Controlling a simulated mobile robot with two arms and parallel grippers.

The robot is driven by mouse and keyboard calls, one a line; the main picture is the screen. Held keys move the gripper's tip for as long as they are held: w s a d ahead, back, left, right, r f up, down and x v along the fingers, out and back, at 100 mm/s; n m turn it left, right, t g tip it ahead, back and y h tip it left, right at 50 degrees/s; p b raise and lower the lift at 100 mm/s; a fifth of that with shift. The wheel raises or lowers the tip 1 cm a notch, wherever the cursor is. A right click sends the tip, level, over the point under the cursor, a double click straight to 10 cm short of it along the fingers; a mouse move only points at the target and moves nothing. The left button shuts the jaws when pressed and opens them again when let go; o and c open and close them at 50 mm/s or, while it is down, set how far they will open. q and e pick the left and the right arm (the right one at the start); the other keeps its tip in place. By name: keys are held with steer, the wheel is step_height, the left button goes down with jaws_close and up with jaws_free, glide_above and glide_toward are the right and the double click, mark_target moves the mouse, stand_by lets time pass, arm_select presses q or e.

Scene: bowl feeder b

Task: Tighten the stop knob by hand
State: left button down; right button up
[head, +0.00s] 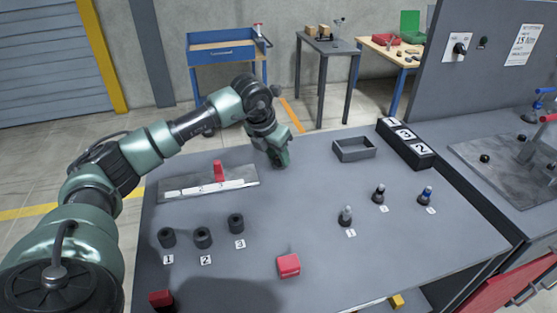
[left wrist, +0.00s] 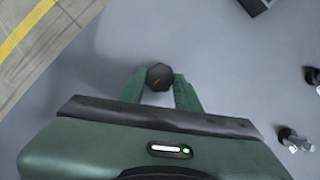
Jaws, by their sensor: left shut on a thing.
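A dark, faceted round knob (left wrist: 159,77) sits between the two green fingers of my left gripper (left wrist: 160,90) in the left wrist view. The fingers are shut on its sides, above the grey tabletop. In the head view my left gripper (head: 279,160) points down at the far side of the table, and I cannot make out the knob there. A white scale strip on a grey plate (head: 170,190) lies just left of the gripper, with a red upright stop (head: 219,171) on it. My right gripper is in neither view.
Three black cylinders (head: 203,238) stand by number cards at the table's left. A red block (head: 288,265) lies near the front. An empty grey tray (head: 354,149), a black numbered box (head: 405,146) and three pegs (head: 380,194) stand to the right. The table's middle is clear.

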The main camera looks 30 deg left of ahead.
arm_select(q)
steer(key=shift+w+a+m+h, duration=0.15)
steer(key=shift+m+h, duration=0.55)
steer(key=shift+m, duration=1.2)
steer(key=shift+r, duration=0.1)
steer(key=c, duration=1)
jaws_free()
steer(key=b+v, duration=0.1)
steer(key=v, duration=0.6)
steer(key=shift+r, duration=0.35)
steer(key=shift+a, duration=0.1)
